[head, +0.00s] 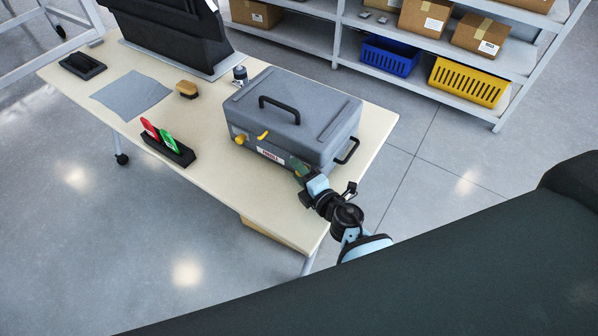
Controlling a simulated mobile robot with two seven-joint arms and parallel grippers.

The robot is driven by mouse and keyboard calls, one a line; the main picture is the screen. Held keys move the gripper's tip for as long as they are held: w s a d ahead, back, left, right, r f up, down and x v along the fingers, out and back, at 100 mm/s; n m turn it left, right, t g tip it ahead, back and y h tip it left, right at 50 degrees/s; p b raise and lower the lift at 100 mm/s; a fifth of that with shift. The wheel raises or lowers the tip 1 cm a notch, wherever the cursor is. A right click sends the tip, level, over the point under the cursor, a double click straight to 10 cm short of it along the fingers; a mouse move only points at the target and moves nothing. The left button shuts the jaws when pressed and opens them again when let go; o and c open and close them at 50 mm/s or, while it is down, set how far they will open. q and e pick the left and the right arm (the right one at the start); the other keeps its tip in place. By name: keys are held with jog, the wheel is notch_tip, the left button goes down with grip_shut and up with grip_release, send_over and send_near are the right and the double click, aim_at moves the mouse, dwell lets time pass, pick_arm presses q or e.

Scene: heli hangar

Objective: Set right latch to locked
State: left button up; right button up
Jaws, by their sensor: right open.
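A grey case (300,112) with a black top handle stands closed on the table. On its front face are a yellow latch (240,140) at the left and a small yellow part (263,135) beside it, above a white label with red marking (270,154). My right gripper (301,170) is at the right end of the case's front face, where the right latch is mostly hidden behind it. The gripper is open; whether it touches the latch I cannot tell. My left gripper is not in view.
The table (215,195) also holds a black holder (170,150) with red and green tags, a yellow-brown brush (187,90), a grey cloth (131,95) and a small bottle (240,75). A side handle (349,152) sticks out near my right arm. Shelves stand behind.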

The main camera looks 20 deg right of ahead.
grip_shut()
jog(key=shift+w+a, duration=1.05)
jog(key=shift+w, duration=0.3)
jog(key=shift+r, duration=0.1)
grip_release()
jog(key=shift+w+a, duration=0.1)
